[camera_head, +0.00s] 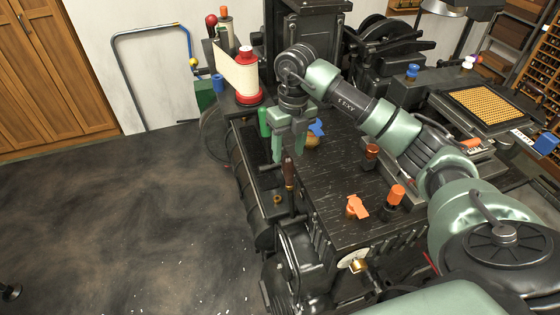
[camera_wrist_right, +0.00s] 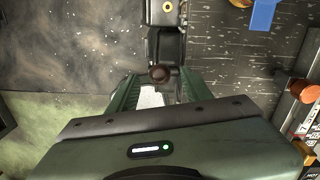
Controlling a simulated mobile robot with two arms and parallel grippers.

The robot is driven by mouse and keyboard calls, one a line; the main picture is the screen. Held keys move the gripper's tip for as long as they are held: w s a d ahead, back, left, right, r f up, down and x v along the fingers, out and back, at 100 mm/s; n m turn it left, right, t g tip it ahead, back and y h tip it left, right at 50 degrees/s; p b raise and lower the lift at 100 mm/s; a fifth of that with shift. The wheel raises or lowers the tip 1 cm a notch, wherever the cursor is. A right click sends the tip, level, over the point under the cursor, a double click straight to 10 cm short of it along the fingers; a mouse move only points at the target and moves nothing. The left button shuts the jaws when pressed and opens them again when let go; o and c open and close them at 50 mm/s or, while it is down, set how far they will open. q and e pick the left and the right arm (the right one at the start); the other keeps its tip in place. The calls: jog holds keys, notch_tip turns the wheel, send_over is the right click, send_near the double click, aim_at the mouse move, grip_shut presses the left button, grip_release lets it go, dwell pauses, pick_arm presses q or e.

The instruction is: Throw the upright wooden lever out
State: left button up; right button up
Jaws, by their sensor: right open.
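The upright wooden lever (camera_head: 289,172) is a dark reddish-brown handle standing at the left edge of the black machine. In the right wrist view its round brown top (camera_wrist_right: 160,74) shows between the ends of the two green fingers. My right gripper (camera_head: 288,154) points down just above the lever, its fingers apart and nothing held. The wrist view shows this gripper (camera_wrist_right: 158,90) with a gap around the lever's top. Whether a finger touches the lever, I cannot tell. My left gripper is not in view.
The black machine top (camera_head: 335,195) carries an orange tap-like knob (camera_head: 357,207), an orange-capped handle (camera_head: 395,196) and a blue knob (camera_head: 317,127). A red-and-white paper spool (camera_head: 246,75) stands behind on the left. The dark floor (camera_head: 120,220) at left is mostly clear.

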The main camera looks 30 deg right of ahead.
aim_at(287, 169)
jog(key=f, duration=0.1)
jog(key=f+p, duration=0.1)
jog(key=f, duration=0.1)
jog(key=shift+s+a+f, duration=0.2)
jog(key=shift+s+f, duration=0.1)
jog(key=shift+f, duration=0.1)
notch_tip(287, 169, down, 3)
jog(key=shift+w+p, duration=0.1)
jog(key=shift+p, duration=0.4)
jog(key=shift+f, duration=0.2)
jog(key=c, duration=1.1)
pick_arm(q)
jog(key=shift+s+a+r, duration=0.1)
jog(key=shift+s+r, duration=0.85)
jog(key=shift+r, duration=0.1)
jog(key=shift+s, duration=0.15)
